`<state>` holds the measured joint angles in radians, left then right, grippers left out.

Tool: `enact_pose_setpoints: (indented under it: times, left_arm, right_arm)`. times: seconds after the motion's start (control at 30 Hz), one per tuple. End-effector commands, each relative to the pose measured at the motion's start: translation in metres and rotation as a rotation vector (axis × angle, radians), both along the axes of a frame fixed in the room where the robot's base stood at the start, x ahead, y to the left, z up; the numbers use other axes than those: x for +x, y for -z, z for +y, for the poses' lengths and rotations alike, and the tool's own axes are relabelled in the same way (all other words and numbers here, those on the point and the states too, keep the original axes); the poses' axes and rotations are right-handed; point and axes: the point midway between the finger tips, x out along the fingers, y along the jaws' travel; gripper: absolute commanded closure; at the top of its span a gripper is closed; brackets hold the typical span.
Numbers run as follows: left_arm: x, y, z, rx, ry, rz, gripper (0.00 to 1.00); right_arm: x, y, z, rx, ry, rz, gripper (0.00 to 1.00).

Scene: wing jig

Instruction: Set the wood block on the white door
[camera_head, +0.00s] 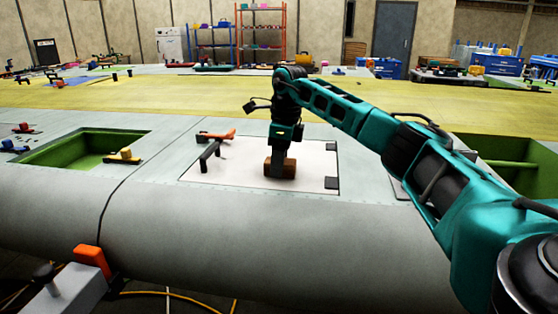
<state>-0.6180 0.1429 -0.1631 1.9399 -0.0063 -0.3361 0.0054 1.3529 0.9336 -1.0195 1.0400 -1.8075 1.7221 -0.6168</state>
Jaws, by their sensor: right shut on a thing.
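My right gripper (280,165) points down over the door and is shut on the wood block. The fingers hide part of the block's front. I cannot tell whether the block touches the door or is just above it. My left gripper is not in view.
A green open bay (75,148) with a yellow clamp (123,156) lies left. Another green bay (515,163) lies right, behind my arm.

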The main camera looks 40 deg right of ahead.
Motion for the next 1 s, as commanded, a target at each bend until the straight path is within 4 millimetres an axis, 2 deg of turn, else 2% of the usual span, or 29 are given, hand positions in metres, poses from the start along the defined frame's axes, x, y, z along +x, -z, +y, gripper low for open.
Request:
enact_pose_setpoints:
  times: [0.03, 0.3, 0.6, 0.77, 1.0]
  left_arm:
    - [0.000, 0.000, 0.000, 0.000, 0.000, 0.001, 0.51]
    - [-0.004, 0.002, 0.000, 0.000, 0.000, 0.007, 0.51]
    - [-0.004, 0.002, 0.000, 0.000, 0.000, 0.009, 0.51]
    - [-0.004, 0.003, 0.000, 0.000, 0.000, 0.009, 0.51]
    - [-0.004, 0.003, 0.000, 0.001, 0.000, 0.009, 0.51]
  right_arm:
    - [0.000, 0.002, 0.000, 0.000, 0.000, 0.001, 0.50]
    - [0.000, 0.001, 0.000, -0.001, 0.000, 0.001, 0.26]
    - [0.000, -0.004, 0.000, 0.000, 0.000, 0.000, 0.26]
    - [-0.002, -0.027, -0.002, 0.000, -0.001, -0.003, 0.26]
    - [-0.007, -0.080, -0.006, -0.001, -0.001, -0.004, 0.26]
